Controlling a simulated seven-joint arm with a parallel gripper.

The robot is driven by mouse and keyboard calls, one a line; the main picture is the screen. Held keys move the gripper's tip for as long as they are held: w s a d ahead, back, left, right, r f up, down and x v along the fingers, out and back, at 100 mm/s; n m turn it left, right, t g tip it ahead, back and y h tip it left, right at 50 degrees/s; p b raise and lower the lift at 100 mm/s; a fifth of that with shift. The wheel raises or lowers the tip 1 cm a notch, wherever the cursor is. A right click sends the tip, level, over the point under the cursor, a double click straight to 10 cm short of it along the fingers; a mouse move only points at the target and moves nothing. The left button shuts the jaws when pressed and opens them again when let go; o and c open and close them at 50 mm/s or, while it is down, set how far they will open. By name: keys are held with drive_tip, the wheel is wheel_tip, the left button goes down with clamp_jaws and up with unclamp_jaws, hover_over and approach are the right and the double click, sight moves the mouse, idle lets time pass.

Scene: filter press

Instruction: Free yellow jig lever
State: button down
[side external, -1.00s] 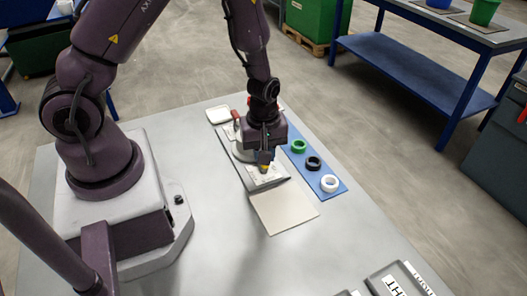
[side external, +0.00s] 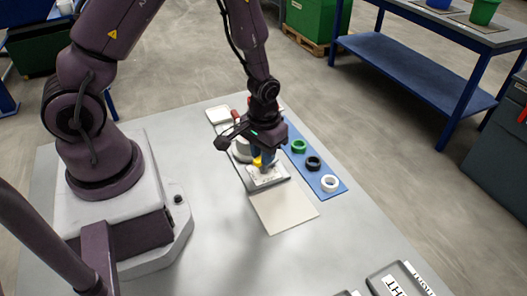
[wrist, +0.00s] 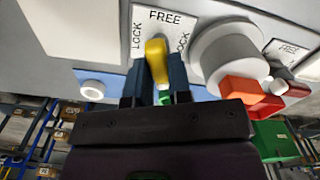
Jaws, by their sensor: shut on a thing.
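The yellow lever (wrist: 158,62) stands on a pale plate (wrist: 195,25) marked FREE in the middle and LOCK on either side. In the wrist view its upper end lies just below the word FREE. My gripper (wrist: 159,72) is shut on the lever, one finger on each side of it. In the side view my gripper (side external: 262,158) is low over the plate, and a bit of the yellow lever (side external: 257,161) shows beside the fingers. The lever's lower part is hidden by the gripper.
A grey round press part (wrist: 228,52) with a red-orange handle (wrist: 250,92) stands close beside my gripper. A blue mat (side external: 335,194) holds green (side external: 299,146), black (side external: 313,163) and white (side external: 330,183) rings.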

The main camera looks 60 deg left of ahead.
drive_tip(key=shift+m, duration=2.2)
drive_tip(key=c, duration=1)
unclamp_jaws()
drive_tip(key=shift+c, duration=0.2)
wheel_tip(320, 180, up, 13)
